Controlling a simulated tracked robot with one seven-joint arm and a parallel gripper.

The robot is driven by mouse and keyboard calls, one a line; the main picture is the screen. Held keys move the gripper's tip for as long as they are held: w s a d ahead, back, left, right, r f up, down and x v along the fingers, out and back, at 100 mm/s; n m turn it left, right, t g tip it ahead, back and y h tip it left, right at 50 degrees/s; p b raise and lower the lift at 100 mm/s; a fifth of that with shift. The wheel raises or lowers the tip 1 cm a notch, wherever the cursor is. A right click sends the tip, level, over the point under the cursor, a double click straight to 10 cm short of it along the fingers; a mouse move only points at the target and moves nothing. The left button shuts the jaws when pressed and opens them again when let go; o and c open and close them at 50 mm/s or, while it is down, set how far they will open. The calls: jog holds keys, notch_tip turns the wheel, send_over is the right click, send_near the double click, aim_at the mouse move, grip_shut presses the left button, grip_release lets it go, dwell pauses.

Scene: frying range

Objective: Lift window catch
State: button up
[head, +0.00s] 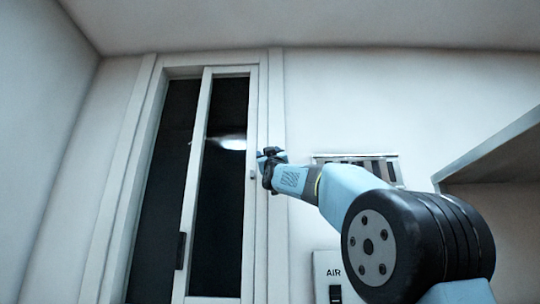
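A tall white-framed window (207,82) with dark panes stands left of centre in the head view. A small dark fitting (253,175), which looks like the catch, sits on its right stile. A black upright handle (181,250) is low on the middle stile. My gripper (262,158) is at the window's right edge, just up and right of the small fitting in the picture. I cannot tell whether it touches the frame or fitting. Its fingers are small, dark and seen from behind, so their opening and anything between them are hidden.
A slatted metal vent (385,168) is on the wall behind my arm. A grey shelf or hood (500,150) juts in at the right. The wall above my arm is clear.

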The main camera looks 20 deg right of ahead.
grip_shut()
dwell(0.6)
